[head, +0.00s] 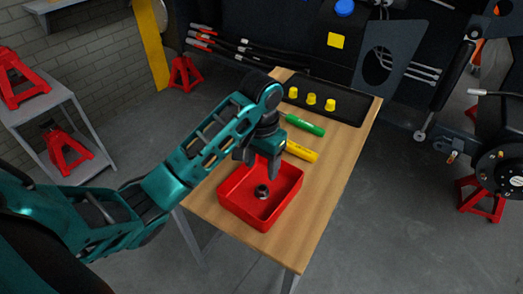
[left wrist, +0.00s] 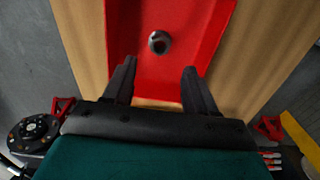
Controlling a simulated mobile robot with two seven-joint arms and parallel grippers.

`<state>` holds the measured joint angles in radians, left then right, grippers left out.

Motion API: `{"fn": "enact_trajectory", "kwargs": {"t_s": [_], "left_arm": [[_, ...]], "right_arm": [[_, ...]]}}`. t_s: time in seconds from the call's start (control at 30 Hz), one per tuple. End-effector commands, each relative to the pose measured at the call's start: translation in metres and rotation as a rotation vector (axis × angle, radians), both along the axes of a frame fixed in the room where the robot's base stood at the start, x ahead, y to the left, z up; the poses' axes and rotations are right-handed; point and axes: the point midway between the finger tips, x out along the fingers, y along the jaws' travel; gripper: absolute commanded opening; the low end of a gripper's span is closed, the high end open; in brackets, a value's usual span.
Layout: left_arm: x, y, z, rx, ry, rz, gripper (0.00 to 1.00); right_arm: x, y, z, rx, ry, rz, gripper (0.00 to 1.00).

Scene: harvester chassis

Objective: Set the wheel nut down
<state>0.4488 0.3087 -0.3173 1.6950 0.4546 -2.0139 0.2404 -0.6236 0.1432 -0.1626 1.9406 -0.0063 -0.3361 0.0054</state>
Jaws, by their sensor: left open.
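The wheel nut (head: 262,191) is a small dark metal ring. It rests on the floor of the red tray (head: 233,209), which stands on the wooden table (head: 318,196). The nut also shows in the left wrist view (left wrist: 159,42), beyond the fingertips and apart from them. My left gripper (head: 262,168) is over the back part of the tray, with its fingers pointing down. In the left wrist view its two fingers (left wrist: 157,75) are spread with nothing between them. My right gripper is not in view.
A yellow-handled tool (head: 301,151) and a green-handled tool (head: 305,125) lie behind the tray. A black holder (head: 345,108) with yellow caps (head: 311,99) sits at the table's back. Bare tabletop lies right of the tray. Red stands (head: 185,74) are on the floor.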

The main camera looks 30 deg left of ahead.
Motion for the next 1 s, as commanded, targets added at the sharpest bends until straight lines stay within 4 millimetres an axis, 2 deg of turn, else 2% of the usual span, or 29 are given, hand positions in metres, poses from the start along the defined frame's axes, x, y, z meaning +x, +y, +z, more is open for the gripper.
{"fn": "enact_trajectory", "kwargs": {"t_s": [0.4,1.0], "left_arm": [[0.001,0.001,0.042,0.002,-0.002,-0.001,0.57],[0.0,0.0,0.045,0.0,0.002,0.0,0.57]], "right_arm": [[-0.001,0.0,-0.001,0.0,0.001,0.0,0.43],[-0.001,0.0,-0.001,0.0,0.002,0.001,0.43]]}}
